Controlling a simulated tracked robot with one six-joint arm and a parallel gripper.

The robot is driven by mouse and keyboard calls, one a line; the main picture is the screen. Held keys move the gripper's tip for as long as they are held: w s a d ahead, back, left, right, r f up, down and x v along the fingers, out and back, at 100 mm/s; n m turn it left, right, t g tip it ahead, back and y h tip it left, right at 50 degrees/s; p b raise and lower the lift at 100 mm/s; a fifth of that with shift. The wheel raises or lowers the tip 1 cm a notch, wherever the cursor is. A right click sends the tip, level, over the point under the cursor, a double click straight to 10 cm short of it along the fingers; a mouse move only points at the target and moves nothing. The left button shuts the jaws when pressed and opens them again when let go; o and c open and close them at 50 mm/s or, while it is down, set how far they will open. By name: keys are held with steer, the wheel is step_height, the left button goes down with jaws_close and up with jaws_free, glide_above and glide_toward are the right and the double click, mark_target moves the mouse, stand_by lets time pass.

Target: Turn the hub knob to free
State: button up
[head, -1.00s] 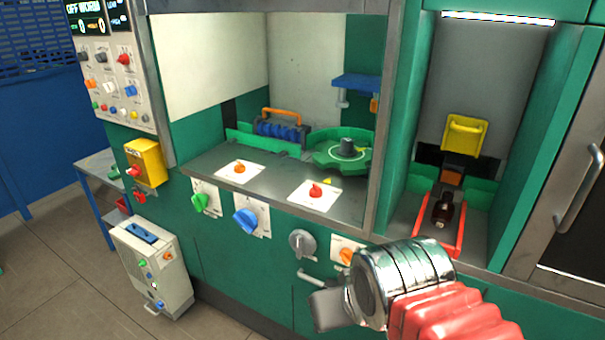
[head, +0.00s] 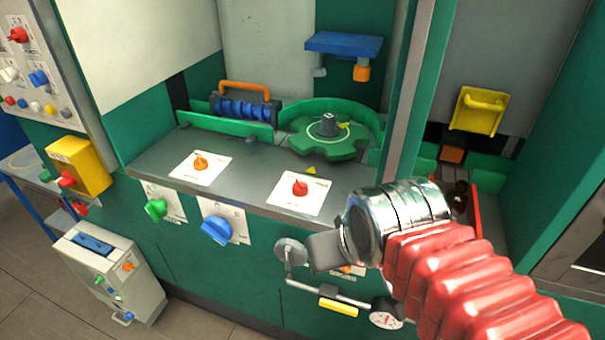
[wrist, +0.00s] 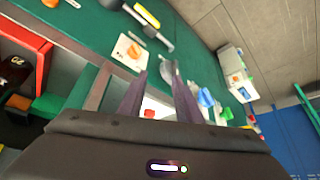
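The hub knob (head: 328,125) is a dark grey knob standing on the middle of a green star-shaped wheel (head: 310,146) inside the machine's open bay. A small yellow mark shows beside it. My gripper (wrist: 160,80) is open in the wrist view, its two dark fingers apart with nothing held between them. In the head view my gripper (head: 322,251) is partly hidden behind my wrist, low in front of the machine's front panel and well apart from the hub knob. I cannot make out the hub knob in the wrist view.
The grey counter (head: 240,188) carries an orange knob (head: 200,163) and a red knob (head: 300,187) on white plates. Green (head: 156,209) and blue (head: 217,230) knobs stick out of the front panel. A blue shelf (head: 344,44) overhangs behind the wheel. A green post (head: 408,100) stands right of it.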

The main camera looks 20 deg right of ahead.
steer(key=shift+o, duration=0.4)
steer(key=shift+o, duration=1.4)
steer(key=shift+w, duration=0.2)
steer(key=shift+o, duration=0.6)
steer(key=shift+w+f, duration=0.15)
steer(key=shift+w, duration=0.1)
step_height(320, 180, up, 10)
steer(key=n+g, duration=0.6)
steer(key=n, duration=1.4)
glide_above(300, 182)
steer(key=shift+f, duration=0.2)
steer(key=shift+f, duration=0.15)
step_height(300, 182, down, 14)
steer(key=shift+r, duration=0.2)
